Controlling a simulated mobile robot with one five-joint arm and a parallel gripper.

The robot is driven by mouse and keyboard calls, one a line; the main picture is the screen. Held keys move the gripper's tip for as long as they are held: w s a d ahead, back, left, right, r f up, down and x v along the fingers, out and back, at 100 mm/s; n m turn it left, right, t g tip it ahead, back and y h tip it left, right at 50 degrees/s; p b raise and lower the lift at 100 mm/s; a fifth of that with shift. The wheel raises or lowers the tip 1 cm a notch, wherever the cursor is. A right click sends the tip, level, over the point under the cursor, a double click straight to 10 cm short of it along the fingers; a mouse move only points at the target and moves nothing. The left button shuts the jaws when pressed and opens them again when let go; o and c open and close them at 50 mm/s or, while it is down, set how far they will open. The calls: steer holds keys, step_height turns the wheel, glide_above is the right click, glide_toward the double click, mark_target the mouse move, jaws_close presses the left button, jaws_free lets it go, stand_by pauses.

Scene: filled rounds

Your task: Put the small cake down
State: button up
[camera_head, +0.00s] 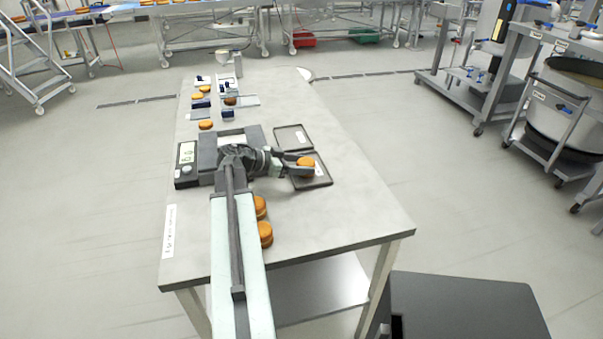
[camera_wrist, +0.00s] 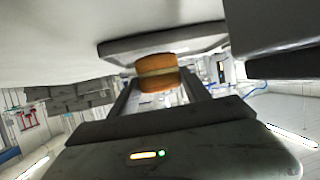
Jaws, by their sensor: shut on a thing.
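The small cake (camera_head: 306,163) is a round orange-brown sandwich with a pale filling. My gripper (camera_head: 303,169) is shut on it, one finger on each side. The cake is over the near dark tray (camera_head: 322,183), which has a white label on its floor. The wrist view, upside down, shows the cake (camera_wrist: 157,72) between the fingers (camera_wrist: 158,90) and close to the tray's rim (camera_wrist: 115,48). I cannot tell whether the cake touches the tray floor.
A second dark tray (camera_head: 291,136) lies just behind. A scale (camera_head: 187,160) stands left of my arm. Two cakes (camera_head: 265,233) lie near my arm's right side. More cakes and small blue items (camera_head: 227,114) are at the far end. The table's right front (camera_head: 350,220) is clear.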

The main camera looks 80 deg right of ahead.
steer(key=shift+f, duration=0.75)
steer(key=o, duration=0.9)
steer(key=shift+r, duration=0.15)
steer(key=shift+c, duration=0.2)
steer(key=shift+w+a+r+p, duration=0.15)
steer(key=shift+w+r+p, duration=0.1)
steer(key=shift+r+p, duration=0.15)
steer(key=p+v, duration=0.4)
steer(key=v, duration=0.6)
steer(key=shift+w+a, duration=0.2)
steer(key=shift+w, duration=0.05)
steer(key=shift+w+a+r, duration=0.1)
steer(key=shift+w+a, duration=0.1)
steer(key=shift+w, duration=0.05)
